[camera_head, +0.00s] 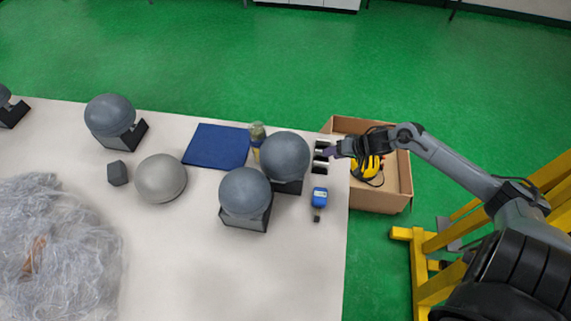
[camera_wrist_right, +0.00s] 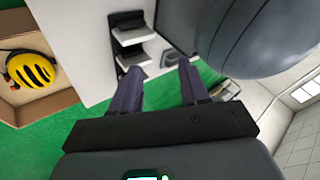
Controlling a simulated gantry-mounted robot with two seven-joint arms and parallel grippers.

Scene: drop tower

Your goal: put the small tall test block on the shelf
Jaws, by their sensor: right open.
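A small dark grey block (camera_head: 117,173) stands on the table at the left, beside a pale grey dome; I cannot tell whether it is the small tall test block. The shelf (camera_head: 321,168), black with pale tiers, stands near the table's right edge. It also shows in the right wrist view (camera_wrist_right: 133,37). My right gripper (camera_head: 333,152) is at the shelf's right side in the head view. In the right wrist view its purple fingers (camera_wrist_right: 158,70) are apart, with nothing clearly held. A small grey object (camera_wrist_right: 170,58) shows beyond the fingertips; I cannot tell what it is. My left gripper is not seen.
Large grey balls on dark stands (camera_head: 285,157) (camera_head: 245,193) are close left of the shelf. A blue handheld tool (camera_head: 319,198) lies in front of it. A cardboard box (camera_head: 400,190) with a yellow helmet (camera_head: 367,168) stands right of the table. Crumpled clear plastic (camera_head: 70,255) covers the left front.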

